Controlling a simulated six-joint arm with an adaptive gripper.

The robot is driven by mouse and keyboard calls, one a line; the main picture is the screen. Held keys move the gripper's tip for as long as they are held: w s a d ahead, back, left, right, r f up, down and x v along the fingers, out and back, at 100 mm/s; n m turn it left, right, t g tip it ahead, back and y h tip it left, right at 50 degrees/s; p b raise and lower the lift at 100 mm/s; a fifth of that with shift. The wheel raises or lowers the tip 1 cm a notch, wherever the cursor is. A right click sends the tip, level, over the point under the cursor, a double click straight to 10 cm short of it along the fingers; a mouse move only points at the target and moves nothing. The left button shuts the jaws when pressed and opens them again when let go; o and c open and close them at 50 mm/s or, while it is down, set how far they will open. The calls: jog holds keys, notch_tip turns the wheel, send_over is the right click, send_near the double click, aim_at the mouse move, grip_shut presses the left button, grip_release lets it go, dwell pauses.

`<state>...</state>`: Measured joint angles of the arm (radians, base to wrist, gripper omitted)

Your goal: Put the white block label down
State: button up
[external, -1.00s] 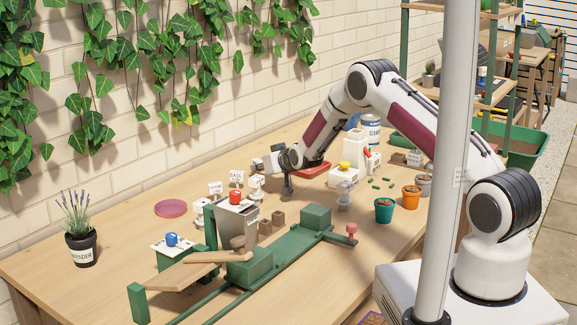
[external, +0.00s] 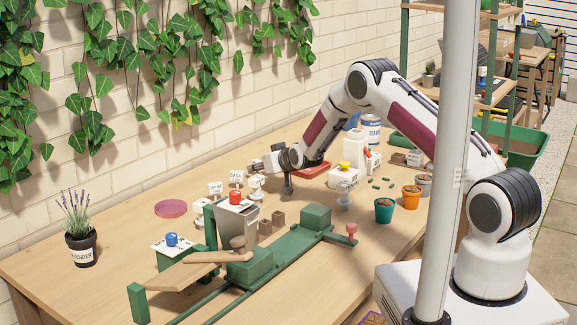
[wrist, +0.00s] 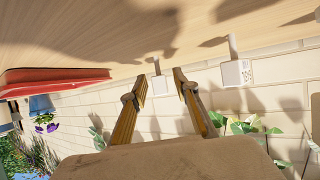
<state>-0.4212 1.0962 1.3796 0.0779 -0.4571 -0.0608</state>
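In the external view, white labels (external: 215,187) and (external: 236,176) stand left of my gripper. I cannot tell which is the white block label.
A pale knobbed stand (external: 256,187) is close left of my gripper. A white box with a yellow knob (external: 343,178) and small pots (external: 384,210) are to the right.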

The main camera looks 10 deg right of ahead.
jog(key=shift+v, duration=5.95)
jog(key=shift+f, duration=0.1)
jog(key=s+d+r+m+g+h, duration=0.1)
jog(key=s+d+r, duration=0.7)
jog(key=d+r, duration=0.15)
jog(key=s+d+r+m+g+h, duration=0.1)
jog(key=s+d+r+g+h, duration=0.1)
jog(key=s+d+r, duration=0.8)
jog(key=s+d+g, duration=0.1)
jog(key=s+d, duration=0.2)
jog(key=s, duration=0.6)
jog(key=s+d+r+m+g+h, duration=0.1)
jog(key=s+d, duration=0.2)
jog(key=s, duration=0.6)
jog(key=s+d+r+m+g, duration=0.1)
jog(key=s+d, duration=0.3)
jog(key=s, duration=0.5)
jog(key=shift+s+h, duration=0.15)
jog(key=shift+h, duration=0.25)
jog(key=shift+d, duration=0.1)
